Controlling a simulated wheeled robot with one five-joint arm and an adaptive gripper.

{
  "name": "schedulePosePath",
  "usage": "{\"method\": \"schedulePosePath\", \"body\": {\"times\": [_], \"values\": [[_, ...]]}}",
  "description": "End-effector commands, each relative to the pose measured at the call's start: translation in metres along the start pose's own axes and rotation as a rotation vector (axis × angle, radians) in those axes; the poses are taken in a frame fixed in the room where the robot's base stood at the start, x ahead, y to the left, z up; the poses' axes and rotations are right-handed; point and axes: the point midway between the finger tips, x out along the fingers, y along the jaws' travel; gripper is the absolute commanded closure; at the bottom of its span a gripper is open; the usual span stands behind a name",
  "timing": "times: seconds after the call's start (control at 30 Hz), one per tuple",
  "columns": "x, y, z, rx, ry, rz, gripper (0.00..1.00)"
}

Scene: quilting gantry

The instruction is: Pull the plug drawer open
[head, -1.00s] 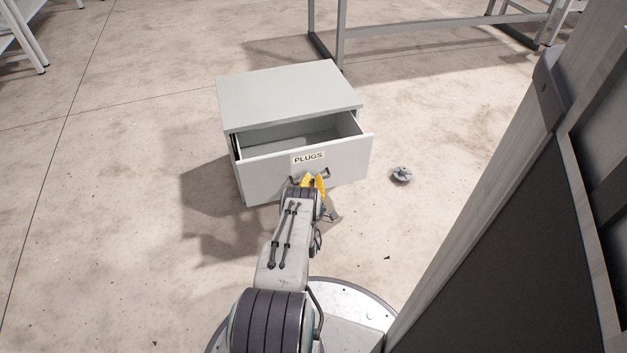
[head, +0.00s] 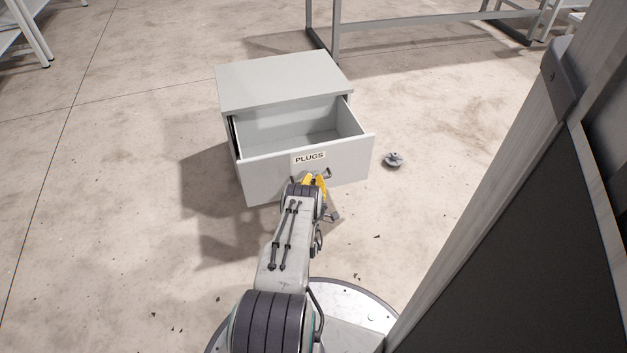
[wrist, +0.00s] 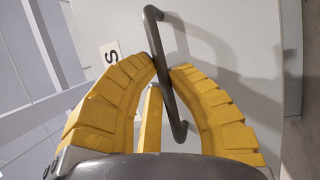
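The plug drawer (head: 262,176), light grey with a "PLUGS" label, stands well out of its grey cabinet (head: 285,80). Its visible inside looks empty. My gripper (head: 316,181) is at the drawer's front, at the dark bar handle (head: 328,173). In the wrist view, the yellow fingers of my gripper (wrist: 168,70) close around the handle (wrist: 154,32), with a fingertip on each side of the bar. A third yellow finger shows behind. The label's edge (wrist: 110,55) shows at the left there.
A small grey round part (head: 393,160) lies on the floor right of the drawer. Dark scraps (head: 182,328) are scattered nearby. A tall panel (head: 500,230) fills the right side. A metal frame (head: 337,35) stands behind the cabinet.

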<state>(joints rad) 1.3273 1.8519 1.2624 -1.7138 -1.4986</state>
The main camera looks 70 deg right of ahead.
Motion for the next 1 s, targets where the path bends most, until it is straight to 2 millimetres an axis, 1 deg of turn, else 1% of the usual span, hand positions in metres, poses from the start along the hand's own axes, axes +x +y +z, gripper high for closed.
{"method": "schedulePosePath", "body": {"times": [0.03, 0.33, 0.67, 0.87, 1.0], "values": [[0.000, -0.001, 0.002, 0.001, -0.003, -0.003, 0.83], [0.000, 0.000, 0.001, 0.000, -0.002, -0.001, 0.57], [0.001, 0.003, 0.000, 0.000, -0.001, 0.000, 0.57], [0.004, 0.019, -0.001, 0.000, -0.001, 0.001, 0.57], [0.008, 0.039, -0.002, 0.000, -0.001, 0.005, 0.57]]}}
